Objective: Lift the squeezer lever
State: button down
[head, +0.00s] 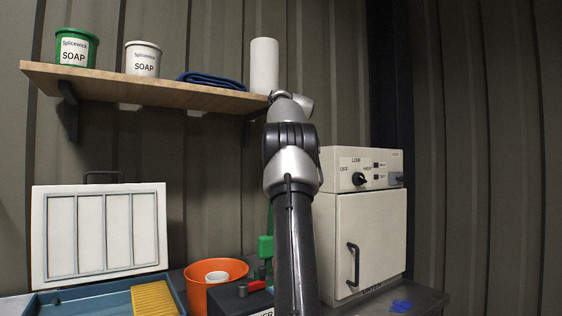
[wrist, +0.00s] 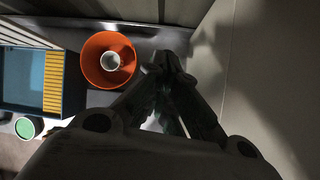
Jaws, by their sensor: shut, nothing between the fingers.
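A green upright part (head: 266,246) on a thin green post shows just left of my arm in the head view. A dark box (head: 236,300) with a red-tipped handle (head: 257,286) stands below it, its label partly cut off. I cannot tell which of these parts is the squeezer lever; my arm hides much of this area. My gripper (wrist: 168,64) is shut and empty in the wrist view, over the dark worktop, right of the orange bowl (wrist: 94,75). In the head view my arm hides the gripper.
The orange bowl holds a white cup (wrist: 110,61). Left of it is a blue case (head: 100,296) with a yellow ribbed piece (head: 154,299) and raised white lid (head: 100,235). A cream oven-like cabinet (head: 368,240) stands right. A wooden shelf (head: 150,88) hangs above.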

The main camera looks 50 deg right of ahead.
jog(key=v, duration=0.5)
jog(key=shift+r, duration=0.15)
dwell(0.3)
